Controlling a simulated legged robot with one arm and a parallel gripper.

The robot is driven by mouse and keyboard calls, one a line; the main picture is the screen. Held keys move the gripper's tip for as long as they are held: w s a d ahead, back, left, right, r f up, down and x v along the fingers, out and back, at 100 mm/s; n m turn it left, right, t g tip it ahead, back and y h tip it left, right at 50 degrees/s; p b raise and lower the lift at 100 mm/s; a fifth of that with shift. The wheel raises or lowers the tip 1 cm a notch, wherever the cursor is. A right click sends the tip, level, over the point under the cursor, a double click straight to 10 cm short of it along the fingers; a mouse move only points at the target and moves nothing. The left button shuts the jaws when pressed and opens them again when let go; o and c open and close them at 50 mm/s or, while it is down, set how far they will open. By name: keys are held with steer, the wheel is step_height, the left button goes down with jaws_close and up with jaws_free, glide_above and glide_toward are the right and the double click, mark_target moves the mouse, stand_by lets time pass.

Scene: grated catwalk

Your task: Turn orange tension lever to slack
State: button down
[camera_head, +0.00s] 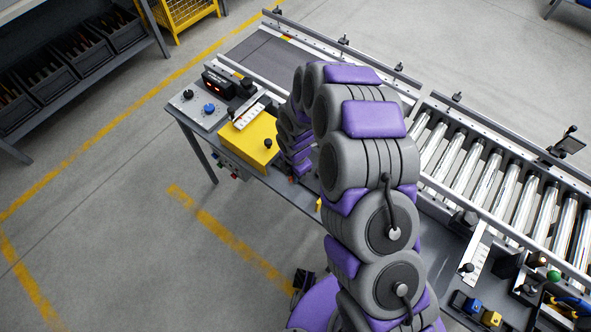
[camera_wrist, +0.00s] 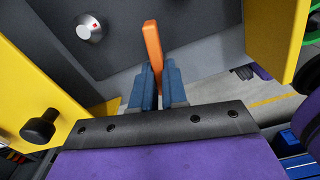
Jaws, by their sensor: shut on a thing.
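The orange tension lever (camera_wrist: 153,42) stands upright in the wrist view, in front of a dark grey panel (camera_wrist: 195,25). My gripper (camera_wrist: 158,76) has its two blue fingers on either side of the lever's lower part and is shut on it. The lever's upper end sticks out beyond the fingertips. Its pivot is hidden behind the fingers. In the head view my arm hides most of the gripper and the lever, beside the yellow box (camera_head: 250,143) on the conveyor bench.
A yellow plate with a black knob (camera_wrist: 41,126) is close on the left, another yellow plate (camera_wrist: 277,28) on the right. The roller conveyor (camera_head: 490,178) runs right. Floor is clear at left.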

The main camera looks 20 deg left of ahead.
steer(key=m+p, duration=0.2)
steer(key=m, duration=0.1)
steer(key=shift+w+a+r+m, duration=0.15)
steer(key=shift+r+m, duration=0.05)
steer(key=shift+m, duration=0.1)
steer(key=m+p, duration=0.2)
steer(key=m, duration=0.1)
steer(key=shift+m, duration=0.3)
steer(key=m+p, duration=0.1)
steer(key=m, duration=0.3)
steer(key=shift+w+m+p, duration=0.1)
steer(key=shift+m+p, duration=0.2)
steer(key=shift+f+m+p, duration=0.1)
steer(key=shift+m+p, duration=0.4)
steer(key=shift+m, duration=1.2)
steer(key=c, duration=1.2)
jaws_free()
steer(key=shift+f, duration=0.1)
steer(key=shift+o, duration=0.2)
